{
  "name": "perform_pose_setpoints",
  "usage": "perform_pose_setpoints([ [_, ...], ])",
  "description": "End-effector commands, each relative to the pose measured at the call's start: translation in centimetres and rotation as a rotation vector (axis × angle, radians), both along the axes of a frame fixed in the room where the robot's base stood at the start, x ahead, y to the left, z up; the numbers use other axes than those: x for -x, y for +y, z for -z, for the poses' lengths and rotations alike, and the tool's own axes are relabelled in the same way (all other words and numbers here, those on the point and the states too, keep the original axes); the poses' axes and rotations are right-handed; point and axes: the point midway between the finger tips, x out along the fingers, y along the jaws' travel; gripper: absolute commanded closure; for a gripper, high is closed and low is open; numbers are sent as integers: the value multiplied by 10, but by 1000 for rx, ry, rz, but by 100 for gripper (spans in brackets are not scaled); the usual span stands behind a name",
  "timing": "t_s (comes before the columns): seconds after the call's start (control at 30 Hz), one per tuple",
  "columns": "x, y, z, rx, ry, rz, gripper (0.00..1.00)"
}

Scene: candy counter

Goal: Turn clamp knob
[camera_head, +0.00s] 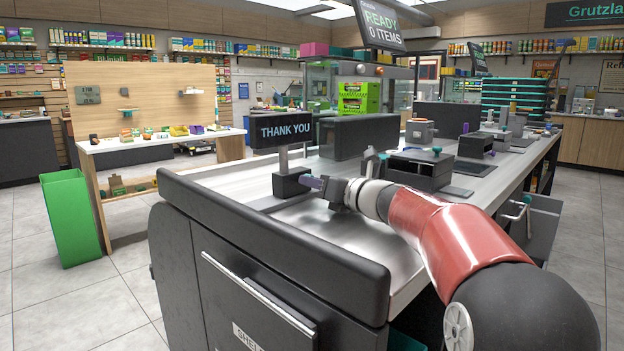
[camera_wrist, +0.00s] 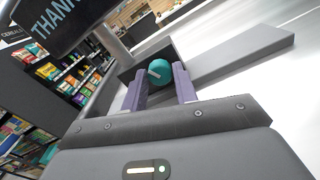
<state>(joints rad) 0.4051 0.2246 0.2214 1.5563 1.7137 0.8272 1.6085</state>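The clamp knob (camera_wrist: 161,72) is a round teal knob with a white mark, in the wrist view. It sits in the dark block (camera_head: 291,182) at the foot of the THANK YOU sign post on the counter. My gripper (camera_head: 308,182) reaches this block from the right in the head view. Its two purple fingers (camera_wrist: 160,80) lie on either side of the knob in the wrist view. The knob fills the narrow gap between them, and the fingers appear shut on it. In the head view the knob is hidden by the block and gripper.
The THANK YOU sign (camera_head: 283,130) stands just above my gripper. A raised dark padded edge (camera_head: 270,235) runs along the counter's near left side. Dark boxes (camera_head: 420,168) stand farther right behind my arm. The metal counter top (camera_head: 350,236) in front is clear.

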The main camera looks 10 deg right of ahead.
Motion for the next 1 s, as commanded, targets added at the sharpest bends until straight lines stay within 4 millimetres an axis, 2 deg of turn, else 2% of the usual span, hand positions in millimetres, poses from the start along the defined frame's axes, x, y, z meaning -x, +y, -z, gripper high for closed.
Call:
perform_pose_setpoints([
  [0.37, 2, -2, 0, 3, -2, 1, 65],
  [1.0, 40, -29, 0, 3, -2, 0, 65],
])
